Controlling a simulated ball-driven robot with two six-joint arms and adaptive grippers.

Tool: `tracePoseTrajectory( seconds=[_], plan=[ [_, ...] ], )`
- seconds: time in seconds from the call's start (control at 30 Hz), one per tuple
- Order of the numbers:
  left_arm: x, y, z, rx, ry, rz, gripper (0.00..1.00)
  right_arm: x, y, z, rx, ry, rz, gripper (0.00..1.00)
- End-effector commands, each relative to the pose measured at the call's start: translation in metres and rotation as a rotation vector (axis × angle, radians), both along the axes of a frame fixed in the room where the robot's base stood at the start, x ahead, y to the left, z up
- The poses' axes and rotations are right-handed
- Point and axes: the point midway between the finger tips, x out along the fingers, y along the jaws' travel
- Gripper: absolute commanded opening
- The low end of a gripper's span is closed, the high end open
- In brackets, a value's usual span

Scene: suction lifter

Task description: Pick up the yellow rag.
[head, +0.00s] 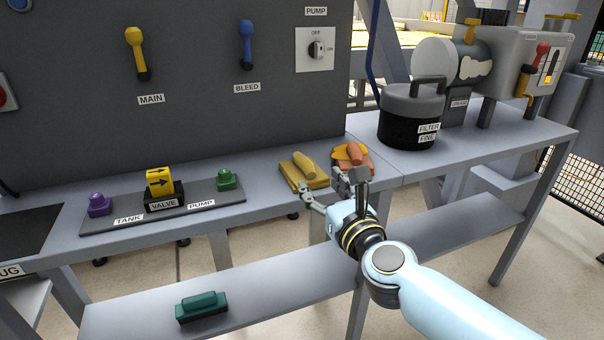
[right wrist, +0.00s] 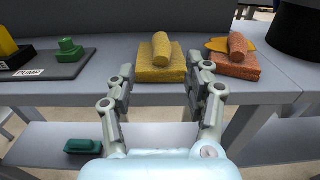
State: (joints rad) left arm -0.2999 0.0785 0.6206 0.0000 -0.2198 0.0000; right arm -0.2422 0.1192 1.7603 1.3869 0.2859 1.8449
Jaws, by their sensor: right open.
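The yellow rag (head: 302,170) lies on the grey bench top, a folded flat pad with a rolled ridge on top. In the right wrist view the yellow rag (right wrist: 161,62) sits ahead, framed between the fingers. My right gripper (head: 329,190) is open and empty, at the front edge of the bench, just short of the rag. In the right wrist view its two fingers (right wrist: 158,85) are spread wide, apart from the rag. My left gripper is in neither view.
An orange rag (head: 352,157) with a yellow piece lies just right of the yellow rag. A dark filter pot (head: 411,115) stands further right. A valve board (head: 160,210) with knobs lies left. A green block (head: 201,306) lies on the lower shelf. A grey panel rises behind.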

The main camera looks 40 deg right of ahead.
Motion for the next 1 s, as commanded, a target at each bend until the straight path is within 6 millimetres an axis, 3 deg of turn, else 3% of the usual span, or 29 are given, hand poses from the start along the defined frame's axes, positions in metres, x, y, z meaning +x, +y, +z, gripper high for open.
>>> tracePoseTrajectory(
  seconds=[0.13, 0.47, 0.7, 1.0],
  plan=[
    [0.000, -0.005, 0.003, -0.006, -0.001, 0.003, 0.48, 0.024, -0.007, 0.009, 0.042, -0.025, -0.006, 0.52],
    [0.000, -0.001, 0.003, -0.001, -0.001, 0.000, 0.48, 0.059, -0.015, 0.007, 0.038, -0.021, -0.005, 0.52],
    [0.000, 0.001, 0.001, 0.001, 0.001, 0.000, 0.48, 0.094, -0.025, 0.006, 0.035, -0.020, -0.005, 0.52],
    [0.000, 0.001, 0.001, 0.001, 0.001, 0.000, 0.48, 0.102, -0.027, 0.006, 0.036, -0.018, -0.004, 0.52]
  ],
)
